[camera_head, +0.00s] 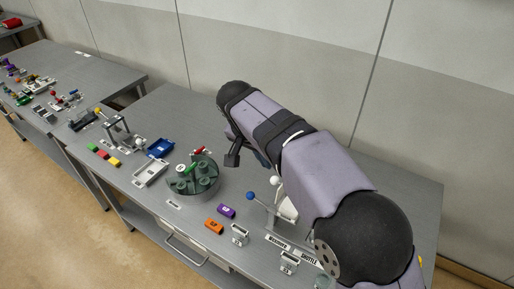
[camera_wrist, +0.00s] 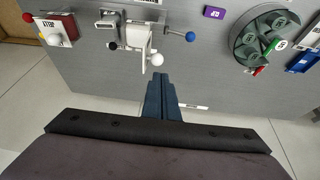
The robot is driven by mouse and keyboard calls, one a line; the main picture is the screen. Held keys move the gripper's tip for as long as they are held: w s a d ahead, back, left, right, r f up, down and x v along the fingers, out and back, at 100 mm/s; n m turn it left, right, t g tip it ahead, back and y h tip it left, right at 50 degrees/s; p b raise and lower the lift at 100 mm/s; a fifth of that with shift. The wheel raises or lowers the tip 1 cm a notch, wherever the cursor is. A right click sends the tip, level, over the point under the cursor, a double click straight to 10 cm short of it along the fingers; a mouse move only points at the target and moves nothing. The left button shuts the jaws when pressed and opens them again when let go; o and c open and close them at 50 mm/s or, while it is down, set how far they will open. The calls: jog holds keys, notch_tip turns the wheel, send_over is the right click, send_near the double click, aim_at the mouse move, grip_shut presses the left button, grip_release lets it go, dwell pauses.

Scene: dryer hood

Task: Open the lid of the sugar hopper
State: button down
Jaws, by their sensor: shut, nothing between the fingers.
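My gripper (camera_wrist: 160,78) is shut and empty. The fixture carries a white ball knob (camera_wrist: 157,60) and a blue ball knob (camera_wrist: 190,37); a gap shows between fingertips and white knob. In the head view the fixture (camera_head: 286,208) stands beside my arm, which hides part of it. No label reading sugar is legible, so I cannot tell which object is the sugar hopper or how its lid stands.
A round green-grey holder (camera_head: 193,177) with upright cups stands left of the fixture. Purple (camera_head: 226,211) and orange (camera_head: 214,226) blocks lie on the bench. A white box (camera_wrist: 57,32) with a red knob is at the wrist view's left. A blue tray (camera_head: 160,148) lies farther left.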

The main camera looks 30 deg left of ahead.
jog(key=a+v, duration=0.1)
jog(key=v, duration=0.5)
jog(key=w+d+r+m+b, duration=0.2)
jog(key=w+d+r+b, duration=0.25)
jog(key=d, duration=0.45)
jog(key=s+f+n+y+b, duration=0.1)
jog(key=s+f+y, duration=0.1)
jog(key=s+f, duration=0.2)
jog(key=shift+f+n+y, duration=0.3)
jog(key=shift+f+y, duration=0.1)
